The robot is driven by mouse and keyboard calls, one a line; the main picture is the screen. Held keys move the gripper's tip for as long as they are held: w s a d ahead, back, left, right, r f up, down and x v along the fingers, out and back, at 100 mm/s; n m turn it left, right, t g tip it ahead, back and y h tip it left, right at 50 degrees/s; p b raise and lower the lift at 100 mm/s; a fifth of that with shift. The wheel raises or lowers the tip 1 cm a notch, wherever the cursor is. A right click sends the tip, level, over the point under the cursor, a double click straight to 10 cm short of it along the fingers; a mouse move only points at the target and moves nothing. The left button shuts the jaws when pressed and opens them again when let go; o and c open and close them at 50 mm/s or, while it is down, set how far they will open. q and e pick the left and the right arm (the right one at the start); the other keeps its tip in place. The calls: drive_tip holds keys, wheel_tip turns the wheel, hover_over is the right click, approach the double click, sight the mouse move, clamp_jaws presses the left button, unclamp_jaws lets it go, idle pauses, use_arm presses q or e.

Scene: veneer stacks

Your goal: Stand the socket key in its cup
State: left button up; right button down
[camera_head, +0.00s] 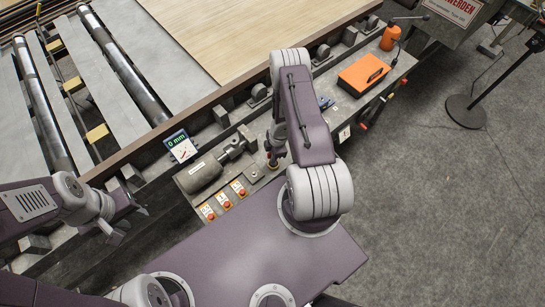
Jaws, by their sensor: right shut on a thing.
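My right arm reaches out over the bench, and its forearm covers most of my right gripper (272,148). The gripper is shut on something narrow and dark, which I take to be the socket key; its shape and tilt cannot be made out. A small dark piece with a reddish part (272,161) shows just below, beside the forearm; I cannot tell whether it is the key's cup. My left gripper (122,218) is at the left, over the machine's near edge, with nothing visible in it. How far its jaws are apart is unclear.
A grey motor (203,175) and several red buttons (224,200) lie left of the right arm. A display reading 0 mm (180,146) stands behind. An orange case (364,75) and an orange container (390,39) are at the right. A veneer sheet (235,35) lies beyond the rail.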

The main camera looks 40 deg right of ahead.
drive_tip(key=shift+d+f, duration=0.1)
drive_tip(key=shift+f, duration=0.75)
drive_tip(key=c, duration=1.5)
unclamp_jaws()
drive_tip(key=shift+o, duration=0.2)
